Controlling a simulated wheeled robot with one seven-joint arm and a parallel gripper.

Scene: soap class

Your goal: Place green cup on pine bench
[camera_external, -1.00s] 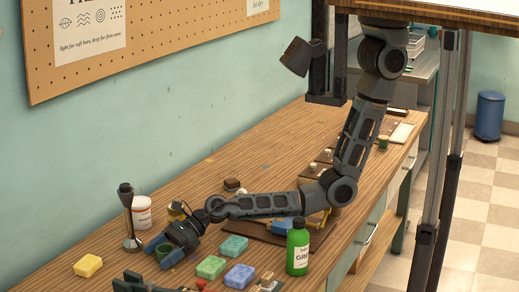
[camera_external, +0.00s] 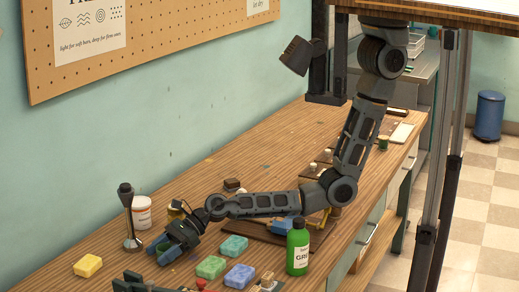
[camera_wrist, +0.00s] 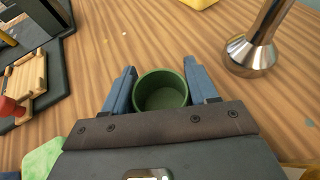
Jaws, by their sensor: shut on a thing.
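The green cup (camera_wrist: 161,92) is upright between the two blue fingers of my gripper (camera_wrist: 161,88) in the wrist view, with its open mouth facing the camera and its inside empty. The fingers are closed on its sides. In the external view the cup (camera_external: 163,247) is mostly hidden by my gripper (camera_external: 166,249), which is low over the wooden bench top (camera_external: 60,263) at the near left. I cannot tell whether the cup touches the wood.
A metal stick blender (camera_external: 130,220) stands close to my gripper, with a white jar (camera_external: 141,212) behind it. A yellow soap bar (camera_external: 88,265) lies to the left. Green (camera_external: 211,267), teal (camera_external: 233,247) and blue (camera_external: 240,276) bars and a green bottle (camera_external: 298,247) are to the right.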

